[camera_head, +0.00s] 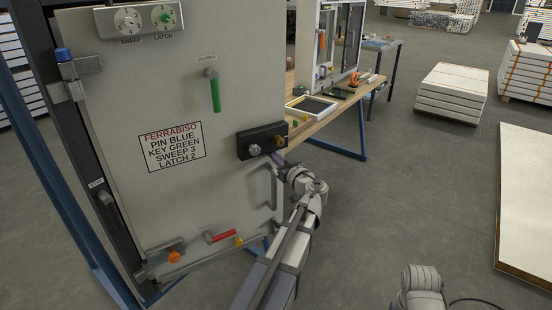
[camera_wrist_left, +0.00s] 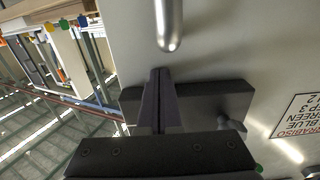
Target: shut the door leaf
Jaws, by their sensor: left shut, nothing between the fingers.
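The door leaf (camera_head: 200,95) is a large light grey panel, hinged on a dark post (camera_head: 62,120) at the left. No frame post shows beside its free right edge. A curved pull handle (camera_head: 272,187) sits low near that edge, below a black lock box (camera_head: 262,141). My left gripper (camera_head: 279,161) is at the right edge, between handle and box. In the left wrist view its fingers (camera_wrist_left: 158,98) are shut and empty before the black box (camera_wrist_left: 215,103), with the handle's rounded end (camera_wrist_left: 170,40) apart above them. Contact with the leaf cannot be told.
The leaf carries a green-handled key (camera_head: 214,92), a red-handled bolt (camera_head: 221,236), dials (camera_head: 145,20) and a printed label (camera_head: 172,146). A workbench (camera_head: 325,115) stands behind its right edge. Pallet stacks (camera_head: 452,92) stand farther right. The floor between is clear.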

